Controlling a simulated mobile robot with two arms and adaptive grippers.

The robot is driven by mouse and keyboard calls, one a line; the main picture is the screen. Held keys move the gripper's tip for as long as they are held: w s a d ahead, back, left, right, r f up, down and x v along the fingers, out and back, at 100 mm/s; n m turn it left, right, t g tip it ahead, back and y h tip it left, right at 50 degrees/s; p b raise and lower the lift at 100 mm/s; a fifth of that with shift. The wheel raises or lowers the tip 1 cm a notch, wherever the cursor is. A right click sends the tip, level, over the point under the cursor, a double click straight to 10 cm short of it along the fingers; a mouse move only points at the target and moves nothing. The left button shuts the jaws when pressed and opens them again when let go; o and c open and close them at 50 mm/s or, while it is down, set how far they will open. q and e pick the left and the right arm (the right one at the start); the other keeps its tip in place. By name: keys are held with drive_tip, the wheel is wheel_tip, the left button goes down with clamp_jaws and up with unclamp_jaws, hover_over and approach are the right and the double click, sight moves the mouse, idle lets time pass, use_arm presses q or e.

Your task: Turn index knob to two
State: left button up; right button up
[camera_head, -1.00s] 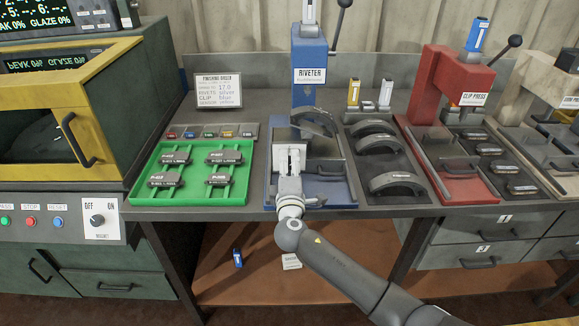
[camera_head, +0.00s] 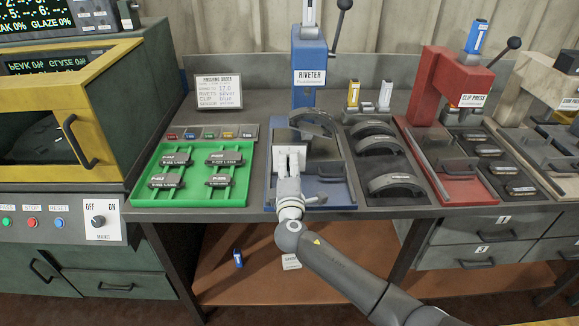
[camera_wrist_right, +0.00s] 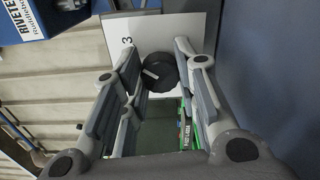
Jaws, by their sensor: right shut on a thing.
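The index knob (camera_wrist_right: 160,72) is black and round with a white pointer line, and sits on a white plate (camera_wrist_right: 185,35) in the right wrist view. A "3" shows on the plate at the knob's upper left; the pointer slants toward the left. I cannot make out a "2". My right gripper (camera_wrist_right: 156,68) is shut on the knob, a finger on each side. In the head view the right gripper (camera_head: 290,160) is at the front of the blue riveter (camera_head: 309,85) and hides the knob. My left gripper is not in view.
A green tray (camera_head: 196,193) with several brake pads lies left of the riveter. A dark tray (camera_head: 365,160) with curved shoes and the red clip press (camera_head: 440,95) stand to the right. A curved shoe (camera_head: 318,120) rests in the riveter behind the gripper.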

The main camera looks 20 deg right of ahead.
drive_tip(key=n+p, duration=0.2)
drive_tip(key=n, duration=0.2)
drive_tip(key=shift+n, duration=0.4)
drive_tip(key=shift+n+p, duration=0.75)
drive_tip(key=shift+n, duration=0.35)
drive_tip(key=o, duration=1.1)
drive_tip(key=shift+c, duration=0.2)
drive_tip(key=shift+s, duration=0.1)
drive_tip(key=v, duration=1.2)
